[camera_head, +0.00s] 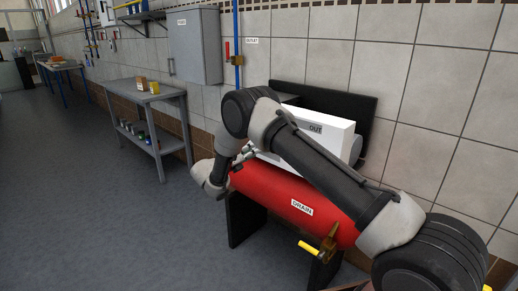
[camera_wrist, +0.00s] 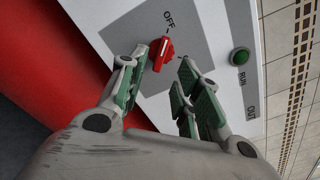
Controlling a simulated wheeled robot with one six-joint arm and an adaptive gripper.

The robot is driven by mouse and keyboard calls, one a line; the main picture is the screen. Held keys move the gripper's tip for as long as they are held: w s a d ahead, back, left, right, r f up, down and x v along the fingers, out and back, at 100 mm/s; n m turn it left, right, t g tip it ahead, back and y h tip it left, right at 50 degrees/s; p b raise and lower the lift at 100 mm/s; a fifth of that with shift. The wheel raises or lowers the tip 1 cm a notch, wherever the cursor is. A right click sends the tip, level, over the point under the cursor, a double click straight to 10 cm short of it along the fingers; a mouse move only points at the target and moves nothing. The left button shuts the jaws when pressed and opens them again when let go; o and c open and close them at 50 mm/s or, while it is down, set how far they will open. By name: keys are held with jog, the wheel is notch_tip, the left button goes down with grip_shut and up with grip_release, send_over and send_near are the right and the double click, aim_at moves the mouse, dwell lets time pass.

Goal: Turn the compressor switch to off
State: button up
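The compressor has a red tank (camera_head: 290,195) and a white housing (camera_head: 325,128) with a grey panel. In the wrist view, a red switch knob (camera_wrist: 163,56) sits on this panel (camera_wrist: 122,33). A light mark shows on the knob's upper part, toward the OFF label (camera_wrist: 169,19); I cannot tell its exact setting. My gripper (camera_wrist: 161,68) is open, one finger left of the knob and the other right of it. I cannot tell whether either finger touches it. In the head view my arm hides the switch, and the gripper does not show clearly.
A green round light or button (camera_wrist: 240,56) sits beside the RUN label. A drain valve with a yellow handle (camera_head: 308,247) hangs at the tank's lower front. A grey side table (camera_head: 150,95) and a wall cabinet (camera_head: 195,45) stand left; the floor between is clear.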

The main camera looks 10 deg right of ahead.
jog(key=v, duration=0.5)
jog(key=shift+s+a, duration=0.2)
jog(key=shift+a, duration=0.05)
